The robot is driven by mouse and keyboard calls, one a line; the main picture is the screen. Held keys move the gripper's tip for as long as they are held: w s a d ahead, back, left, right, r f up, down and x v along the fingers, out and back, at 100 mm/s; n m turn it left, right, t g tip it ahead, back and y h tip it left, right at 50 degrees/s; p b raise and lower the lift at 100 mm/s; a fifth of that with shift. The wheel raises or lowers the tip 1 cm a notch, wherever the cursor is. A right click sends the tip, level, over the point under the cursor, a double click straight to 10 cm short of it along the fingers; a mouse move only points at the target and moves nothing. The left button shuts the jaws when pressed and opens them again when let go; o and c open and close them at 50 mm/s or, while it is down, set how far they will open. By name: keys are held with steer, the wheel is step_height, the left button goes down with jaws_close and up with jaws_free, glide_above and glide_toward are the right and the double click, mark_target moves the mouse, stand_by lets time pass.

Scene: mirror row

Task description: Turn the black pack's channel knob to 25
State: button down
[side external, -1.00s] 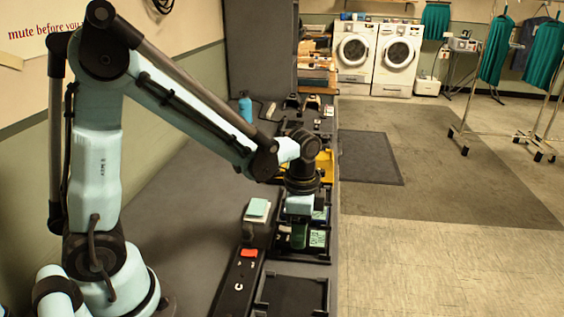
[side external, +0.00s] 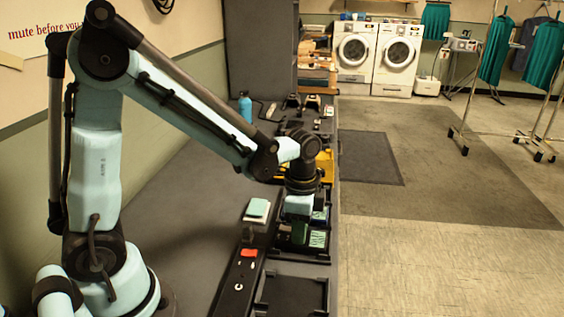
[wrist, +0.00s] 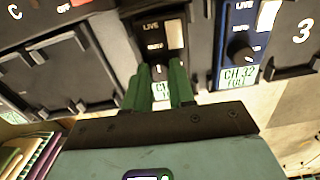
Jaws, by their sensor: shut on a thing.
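The black pack (wrist: 151,36) is at the top middle of the wrist view, with a LIVE/MUTE label and a pale switch. My gripper's green fingers (wrist: 161,86) reach onto its lower front and are shut on its channel knob, which they mostly cover. The pack's small channel display (wrist: 162,91) shows between the fingers; it starts with CH, but its number is too hidden to read. In the side external view my gripper (side external: 300,236) points down at the row of packs, and the black pack is hard to make out there.
A blue pack (wrist: 231,28) with its own dark knob and a display reading CH 32 stands just to the right. An empty black bay (wrist: 62,75) lies to the left. A red switch (side external: 249,253) is on the dark panel, and a pale pad (side external: 257,208) lies behind it.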

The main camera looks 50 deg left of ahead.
steer(key=shift+m, duration=0.5)
steer(key=m, duration=0.2)
steer(key=shift+m, duration=2.1)
steer(key=c, duration=0.9)
jaws_free()
step_height(320, 180, up, 12)
steer(key=shift+r, duration=0.1)
